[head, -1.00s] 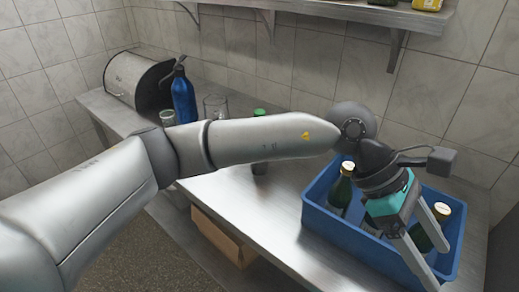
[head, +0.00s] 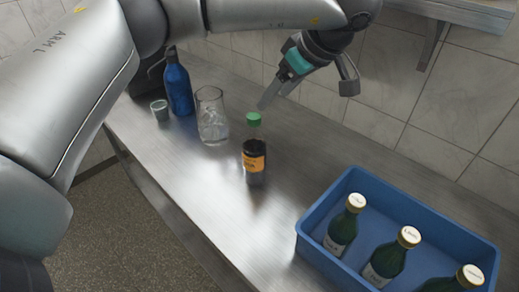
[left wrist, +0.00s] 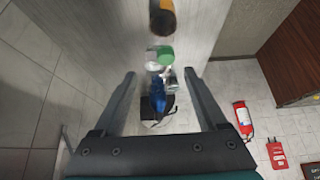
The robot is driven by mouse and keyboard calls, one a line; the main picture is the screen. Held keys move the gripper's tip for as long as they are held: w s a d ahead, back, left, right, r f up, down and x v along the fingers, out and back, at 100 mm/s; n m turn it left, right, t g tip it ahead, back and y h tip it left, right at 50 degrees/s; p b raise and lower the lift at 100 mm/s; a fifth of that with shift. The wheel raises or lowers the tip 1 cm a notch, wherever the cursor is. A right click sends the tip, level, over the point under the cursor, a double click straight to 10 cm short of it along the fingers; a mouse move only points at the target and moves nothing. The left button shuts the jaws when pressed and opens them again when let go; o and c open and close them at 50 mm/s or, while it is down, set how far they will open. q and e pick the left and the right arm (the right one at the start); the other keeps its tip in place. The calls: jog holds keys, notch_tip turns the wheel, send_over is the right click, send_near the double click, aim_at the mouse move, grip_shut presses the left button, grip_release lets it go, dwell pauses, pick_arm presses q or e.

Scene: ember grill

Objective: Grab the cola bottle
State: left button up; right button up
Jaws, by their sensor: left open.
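A dark bottle with a green cap and an orange label (head: 254,158) stands upright on the metal counter; it looks like the cola bottle, but I cannot read its label clearly. Its green cap also shows in the left wrist view (left wrist: 165,56), beyond and between the fingers. My left gripper (head: 307,98) is open and empty, above and to the right of the bottle in the head view, not touching it. Its two spread fingers show in the left wrist view (left wrist: 160,75). My right gripper is not in view.
A clear glass (head: 211,118) stands close left of the bottle, with a blue bottle (head: 178,90) and a small grey cup (head: 160,110) farther left. A blue crate (head: 318,215) holds green bottles at right. Counter between bottle and crate is clear.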

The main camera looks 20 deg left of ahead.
aim_at(258, 116)
pick_arm(q)
jog(key=x, duration=0.3)
jog(key=shift+s+a+f, duration=0.3)
jog(key=shift+f, duration=0.1)
jog(key=x, duration=0.4)
jog(key=shift+w+a+f, duration=0.1)
jog(key=shift+a+f, duration=0.1)
jog(key=shift+f, duration=0.15)
jog(key=x, duration=0.4)
jog(key=shift+a+f, duration=0.3)
jog(key=shift+a, duration=0.1)
grip_shut()
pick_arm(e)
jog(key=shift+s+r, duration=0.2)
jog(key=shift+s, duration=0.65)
pick_arm(q)
jog(key=shift+r, duration=0.1)
